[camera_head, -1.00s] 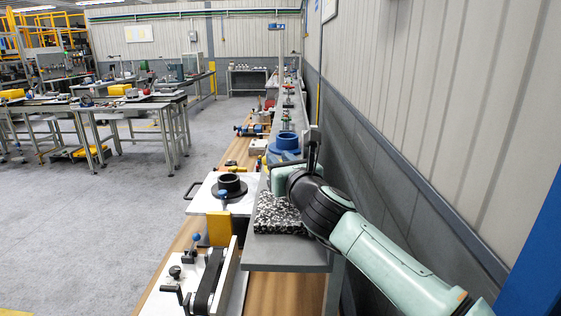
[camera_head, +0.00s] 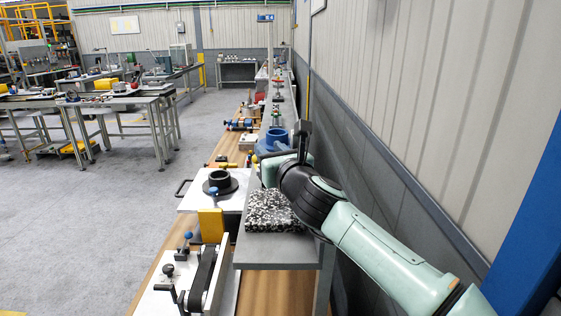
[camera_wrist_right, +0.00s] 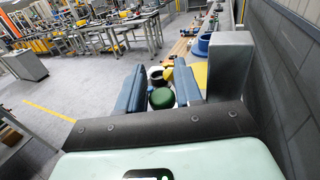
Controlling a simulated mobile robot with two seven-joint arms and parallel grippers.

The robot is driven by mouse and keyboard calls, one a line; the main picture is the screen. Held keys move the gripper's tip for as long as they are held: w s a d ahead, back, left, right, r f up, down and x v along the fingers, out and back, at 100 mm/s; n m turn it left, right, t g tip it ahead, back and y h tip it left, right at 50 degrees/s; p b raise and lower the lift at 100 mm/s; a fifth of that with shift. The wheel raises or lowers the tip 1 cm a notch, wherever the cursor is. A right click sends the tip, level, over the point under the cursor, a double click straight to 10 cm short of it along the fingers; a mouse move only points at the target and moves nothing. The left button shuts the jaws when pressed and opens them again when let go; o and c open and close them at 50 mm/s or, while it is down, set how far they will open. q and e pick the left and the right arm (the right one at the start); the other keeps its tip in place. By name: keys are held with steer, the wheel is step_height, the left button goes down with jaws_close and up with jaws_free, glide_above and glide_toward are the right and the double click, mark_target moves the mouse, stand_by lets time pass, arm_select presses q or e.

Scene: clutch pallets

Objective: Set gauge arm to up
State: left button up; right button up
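The gauge arm cannot be picked out for sure in either view. My right gripper (camera_wrist_right: 160,88) shows in the right wrist view as two blue-grey fingers, spread apart and empty. A round green knob (camera_wrist_right: 162,98) and a dark ring-shaped part (camera_wrist_right: 155,74) show beyond the gap between the fingers, apart from them as far as I can tell. In the head view my right arm reaches over the narrow grey shelf by the wall, and its fingertips are hidden or too small to make out. My left gripper is in neither view.
A speckled block (camera_head: 272,212) lies on the grey shelf (camera_head: 275,253), with a blue round fixture (camera_head: 272,143) behind. A black ring (camera_head: 219,182) sits on a white plate to the left. The wall (camera_head: 430,110) runs close on the right; open floor (camera_head: 90,230) lies left.

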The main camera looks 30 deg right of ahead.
steer(key=s+a, duration=0.2)
steer(key=s, duration=1)
steer(key=shift+s+b, duration=0.3)
steer(key=shift+s, duration=0.1)
